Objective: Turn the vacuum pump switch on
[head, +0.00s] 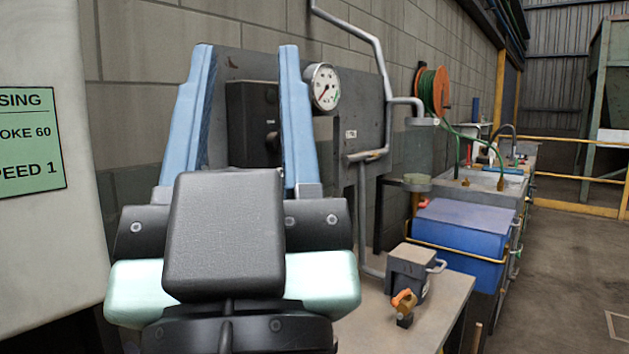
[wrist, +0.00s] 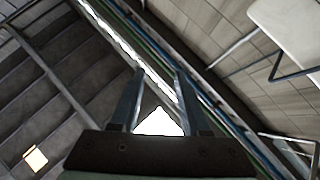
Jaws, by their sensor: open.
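My gripper (head: 246,50) stands upright close to the head camera, its two blue fingers wide apart and nothing between them. A dark box (head: 240,115) on a grey wall panel shows between and behind the fingers; a small knob-like part is on its right side. It may be the vacuum pump switch, but I cannot read a label or its position. My right finger and gripper body hide part of the box. In the wrist view my open gripper (wrist: 159,72) points at the roof and walls; the box is not recognisable there.
A round gauge (head: 323,87) sits right of the box, beside a bent grey pipe (head: 379,50). A grey device (head: 410,265) with an orange part stands on the bench (head: 450,290). Blue bins (head: 465,225) stand farther right. A pale panel with a green sign (head: 30,140) is at left.

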